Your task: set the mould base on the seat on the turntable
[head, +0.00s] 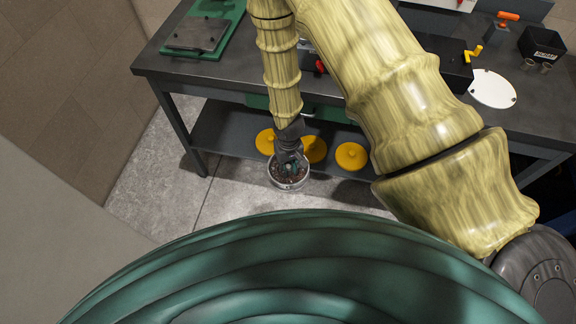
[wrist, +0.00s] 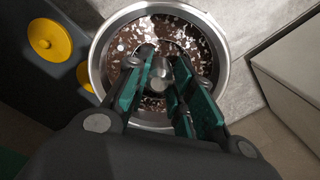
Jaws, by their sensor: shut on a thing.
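The mould base looks like a round metal dish (head: 275,180) with a brown and white speckled inside and a knob in the middle. In the wrist view the dish (wrist: 98,62) fills the upper middle, and its knob (wrist: 158,70) sits between my finger pads. My gripper (head: 289,163) points down and is shut on the knob; it also shows in the wrist view (wrist: 160,82). The dish hangs in front of the bench, over the grey floor. A flat white disc (head: 493,88) lies on the bench at right; I cannot tell whether it is the turntable. No seat is clearly visible.
The dark bench (head: 215,80) has a lower shelf (head: 215,135) with yellow round knobbed things (head: 351,156). A green tray with a dark plate (head: 197,34) is at the back left. A black box (head: 541,44) stands at right. My arm hides the bench's middle.

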